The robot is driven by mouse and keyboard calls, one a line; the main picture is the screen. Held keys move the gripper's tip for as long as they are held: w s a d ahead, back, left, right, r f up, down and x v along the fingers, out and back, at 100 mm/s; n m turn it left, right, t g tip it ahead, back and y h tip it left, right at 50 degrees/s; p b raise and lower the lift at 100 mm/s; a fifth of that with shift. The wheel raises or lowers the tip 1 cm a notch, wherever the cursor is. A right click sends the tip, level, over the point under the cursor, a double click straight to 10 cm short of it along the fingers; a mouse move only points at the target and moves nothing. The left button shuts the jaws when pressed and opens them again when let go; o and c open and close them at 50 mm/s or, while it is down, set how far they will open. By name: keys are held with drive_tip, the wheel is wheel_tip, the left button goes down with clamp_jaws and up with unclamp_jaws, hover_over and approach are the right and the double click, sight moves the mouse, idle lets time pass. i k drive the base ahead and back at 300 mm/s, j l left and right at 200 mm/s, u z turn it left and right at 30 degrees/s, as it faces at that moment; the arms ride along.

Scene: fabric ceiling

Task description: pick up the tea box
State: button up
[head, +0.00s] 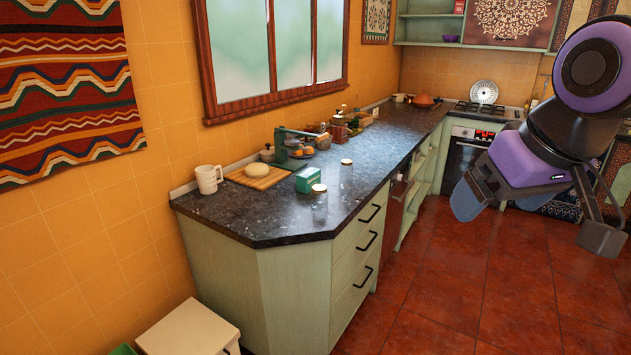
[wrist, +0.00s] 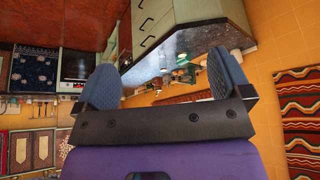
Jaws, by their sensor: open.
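The tea box is a small green box (head: 307,180) with a pale top. It stands on the dark countertop (head: 262,219), between the wooden board and a glass jar. In the wrist view the scene is upside down, and a small green shape that looks like the box (wrist: 182,62) shows between the fingers, far off. My gripper (head: 535,218), purple with blue-grey finger pads, is in the air over the floor at the right, well away from the counter. Its fingers are apart and empty, as the wrist view also shows (wrist: 164,80).
Drawers with black handles (head: 366,241) face the open tiled floor (head: 465,280). A white stool or bin (head: 188,330) stands at the front.

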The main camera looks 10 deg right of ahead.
sight(310, 176)
drive_tip(key=u, duration=2.05)
drive_tip(key=z, duration=2)
drive_tip(key=i+l+u, duration=0.35)
drive_tip(key=i+l, duration=0.25)
drive_tip(key=i+l+u, duration=0.2)
drive_tip(key=i+l, duration=0.2)
drive_tip(key=i+l+u, duration=0.35)
drive_tip(key=i+l, duration=0.2)
drive_tip(key=l, duration=0.3)
drive_tip(key=i+l+u, duration=0.2)
drive_tip(key=l, duration=0.3)
